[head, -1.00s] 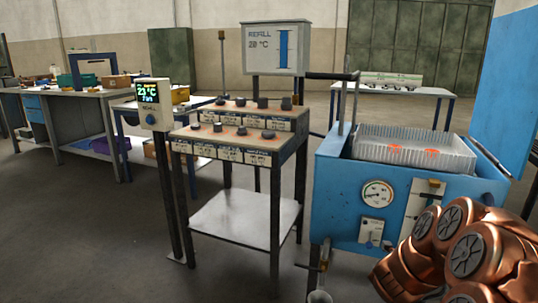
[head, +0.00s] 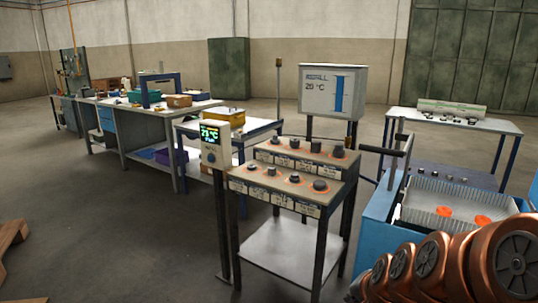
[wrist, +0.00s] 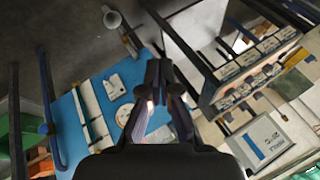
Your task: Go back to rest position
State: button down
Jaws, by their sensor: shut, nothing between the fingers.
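My gripper (wrist: 152,72) shows in the wrist view, with its dark fingers together and nothing between them. Below it in that view is the front of the blue furnace (wrist: 75,125) with its round gauge (wrist: 124,115). In the head view my copper-coloured arm fills the lower right corner, and the gripper itself is not seen there. The blue furnace (head: 375,225) stands partly hidden behind the arm. Its open top shows a pale ribbed basin (head: 412,210) with orange marks inside.
A stand with several dark knobs (head: 290,180) is left of the furnace, beside a post with a temperature display (head: 211,145). A REFILL panel (head: 332,90) rises behind it. Workbenches (head: 150,150) line the left. Another table (head: 455,122) stands behind the furnace.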

jog(key=s+r+n+g+p, duration=0.4)
jog(key=s+r+p, duration=0.2)
jog(key=s, duration=0.8)
jog(key=s+a+r+n+g+h+p, duration=0.1)
jog(key=s+r+n+g+p, duration=0.3)
jog(key=s+r, duration=0.4)
jog(key=s+n+p, duration=0.1)
jog(key=s+p, duration=0.1)
jog(key=s, duration=0.3)
jog(key=shift+s+r+g, duration=0.3)
jog(key=shift+s+r, duration=0.1)
